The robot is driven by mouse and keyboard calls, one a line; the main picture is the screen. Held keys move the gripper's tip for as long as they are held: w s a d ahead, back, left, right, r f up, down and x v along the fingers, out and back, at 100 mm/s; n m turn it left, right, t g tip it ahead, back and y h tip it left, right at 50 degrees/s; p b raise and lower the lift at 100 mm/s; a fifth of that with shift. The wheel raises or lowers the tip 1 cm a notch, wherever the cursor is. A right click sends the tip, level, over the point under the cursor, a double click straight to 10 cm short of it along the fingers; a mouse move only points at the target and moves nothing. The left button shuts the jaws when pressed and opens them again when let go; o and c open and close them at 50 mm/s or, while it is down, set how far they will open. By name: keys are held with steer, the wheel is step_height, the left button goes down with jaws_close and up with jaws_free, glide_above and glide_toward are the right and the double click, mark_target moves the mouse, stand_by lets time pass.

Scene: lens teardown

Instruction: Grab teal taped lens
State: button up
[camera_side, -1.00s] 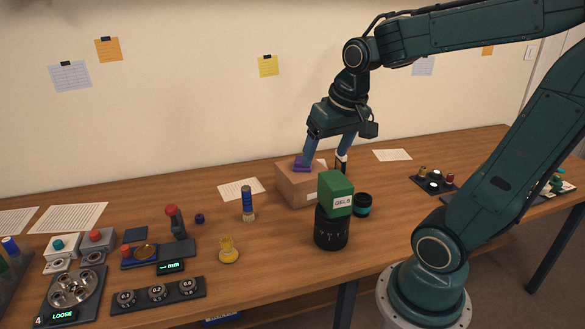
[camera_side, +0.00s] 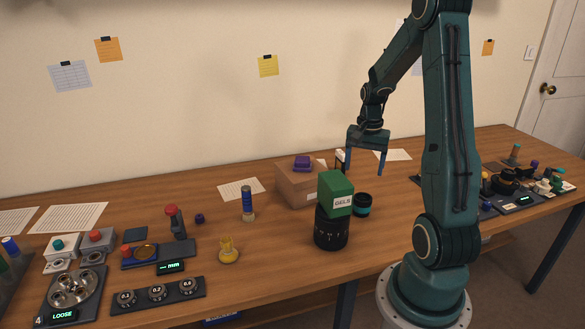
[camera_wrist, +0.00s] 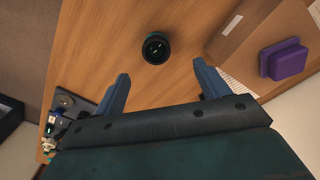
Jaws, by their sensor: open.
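The teal taped lens (camera_side: 363,204) is a short black cylinder with a teal band, standing on the table just right of the larger black lens. In the wrist view the lens (camera_wrist: 156,48) shows from above, ahead of the fingertips and between their lines. My gripper (camera_side: 366,174) is open and empty, above the table behind the lens. Its two blue fingers (camera_wrist: 162,83) are spread wide in the wrist view, and nothing is between them.
A cardboard box (camera_side: 297,188) with a purple block (camera_side: 302,163) on top stands behind. Table front of the teal lens is clear.

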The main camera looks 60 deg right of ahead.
mark_target(363, 197)
steer(key=shift+m, duration=0.3)
steer(key=shift+s+d+f, duration=0.15)
steer(key=shift+f, duration=1.45)
steer(key=shift+s+d+f, duration=0.1)
steer(key=shift+d+f, duration=0.1)
steer(key=shift+f, duration=1.35)
steer(key=shift+s+d+f, duration=0.15)
steer(key=shift+f, duration=1.55)
steer(key=shift+d+f, duration=0.15)
steer(key=shift+f, duration=2.4)
steer(key=c, duration=1.1)
steer(key=shift+c, duration=0.2)
steer(key=shift+r, duration=0.1)
